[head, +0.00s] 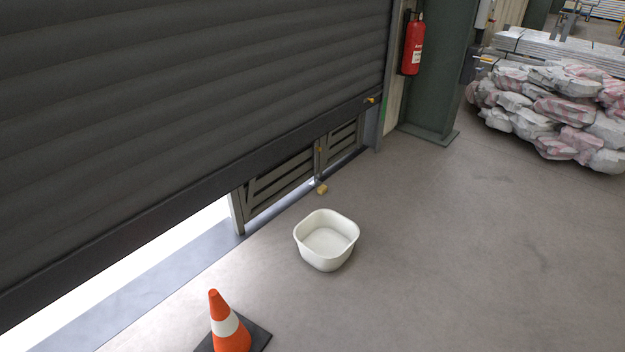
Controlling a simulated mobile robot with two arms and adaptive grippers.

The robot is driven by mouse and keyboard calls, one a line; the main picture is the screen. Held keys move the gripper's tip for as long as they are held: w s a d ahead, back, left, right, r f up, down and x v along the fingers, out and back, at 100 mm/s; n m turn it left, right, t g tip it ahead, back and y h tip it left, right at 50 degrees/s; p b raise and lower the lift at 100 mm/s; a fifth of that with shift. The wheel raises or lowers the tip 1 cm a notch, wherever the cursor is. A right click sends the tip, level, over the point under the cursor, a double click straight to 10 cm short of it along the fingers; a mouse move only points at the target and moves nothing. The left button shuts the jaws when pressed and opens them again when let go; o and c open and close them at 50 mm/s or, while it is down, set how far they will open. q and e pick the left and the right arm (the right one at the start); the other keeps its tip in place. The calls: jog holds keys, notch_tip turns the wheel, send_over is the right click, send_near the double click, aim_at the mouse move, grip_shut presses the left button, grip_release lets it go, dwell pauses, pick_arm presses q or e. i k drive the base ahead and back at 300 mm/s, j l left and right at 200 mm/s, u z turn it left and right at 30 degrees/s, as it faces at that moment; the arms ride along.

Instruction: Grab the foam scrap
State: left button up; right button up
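A small tan-yellow block, which looks like the foam scrap (322,189), lies on the floor by the foot of the slatted metal frame under the raised roller shutter. It is just behind a white open tub and apart from it. It is small in the picture, so its texture cannot be made out. Neither of my grippers shows in the head view.
The white tub (327,240) stands empty on the floor. An orange-and-white traffic cone (230,325) stands front left. The dark roller shutter (180,110) hangs partly raised. A green column (437,70), a fire extinguisher (412,45) and piled bags (560,110) are behind. The right floor is clear.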

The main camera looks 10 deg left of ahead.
aim_at(323, 189)
jog(key=i+l+u, duration=0.1)
jog(key=i, duration=0.35)
jog(key=i+l+u, duration=0.1)
jog(key=i, duration=0.3)
jog(key=i+l+u, duration=0.1)
jog(key=i+l, duration=0.25)
jog(key=i+l+u, duration=0.1)
jog(key=i+l, duration=0.15)
jog(key=i, duration=0.25)
jog(key=i+l+z, duration=0.4)
jog(key=l, duration=0.3)
jog(key=i+l+z, duration=0.4)
jog(key=i+l, duration=0.15)
jog(key=i+l+z, duration=0.4)
jog(key=i, duration=0.35)
jog(key=i+u, duration=0.4)
jog(key=i+l+u, duration=0.1)
jog(key=i+u, duration=0.25)
jog(key=i, duration=0.15)
jog(key=i+l+u, duration=0.25)
jog(key=i+u, duration=0.35)
jog(key=u, duration=0.3)
jog(key=i+u, duration=0.2)
jog(key=u, duration=0.3)
jog(key=i+u, duration=0.15)
jog(key=u, duration=0.35)
jog(key=i+l+u, duration=0.15)
jog(key=u, duration=0.35)
